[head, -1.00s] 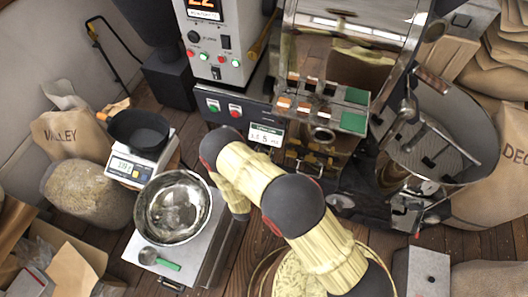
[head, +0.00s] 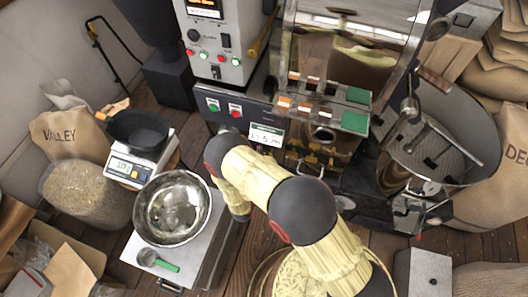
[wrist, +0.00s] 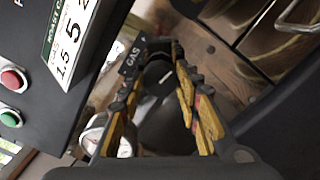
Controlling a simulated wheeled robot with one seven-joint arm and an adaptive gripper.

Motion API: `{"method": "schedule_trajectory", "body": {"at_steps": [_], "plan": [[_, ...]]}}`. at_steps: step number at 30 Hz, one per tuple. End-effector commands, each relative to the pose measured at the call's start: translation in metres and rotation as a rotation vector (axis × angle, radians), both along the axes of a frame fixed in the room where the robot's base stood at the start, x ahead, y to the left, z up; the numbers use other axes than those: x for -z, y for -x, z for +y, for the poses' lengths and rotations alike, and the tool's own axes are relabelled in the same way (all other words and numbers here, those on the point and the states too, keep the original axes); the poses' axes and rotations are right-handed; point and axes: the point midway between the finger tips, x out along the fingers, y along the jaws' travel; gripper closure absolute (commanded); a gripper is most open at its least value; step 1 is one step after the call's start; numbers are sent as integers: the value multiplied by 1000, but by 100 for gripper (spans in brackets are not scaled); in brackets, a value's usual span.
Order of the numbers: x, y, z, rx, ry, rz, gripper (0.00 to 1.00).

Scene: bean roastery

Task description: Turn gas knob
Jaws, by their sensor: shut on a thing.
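The dark gas knob (wrist: 157,74) with a pale pointer line shows in the wrist view, beside a small black "GAS" label (wrist: 129,60). My gripper (wrist: 158,58) has its two fingers, with yellow pads, closed on the knob from both sides. The fingertips hide part of the knob's edge. In the head view my arm covers the knob and my gripper, so neither shows there.
A round gauge (wrist: 97,132) sits close to the left finger. The black roaster panel (head: 240,120) with green and red buttons stands beside my arm. A steel bowl (head: 172,208) and a scale (head: 138,166) are to the left.

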Motion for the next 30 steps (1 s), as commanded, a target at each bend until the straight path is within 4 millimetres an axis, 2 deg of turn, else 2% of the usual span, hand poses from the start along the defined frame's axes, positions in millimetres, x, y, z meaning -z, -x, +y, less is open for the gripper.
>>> {"method": "schedule_trajectory", "body": {"at_steps": [14, 15, 24, 30], "plan": [[0, 0, 0, 0, -12, -4, 92], [0, 0, 0, 0, -12, -4, 64], [0, 0, 0, 0, -10, -4, 48], [0, 0, 0, 0, -10, -4, 48]]}}
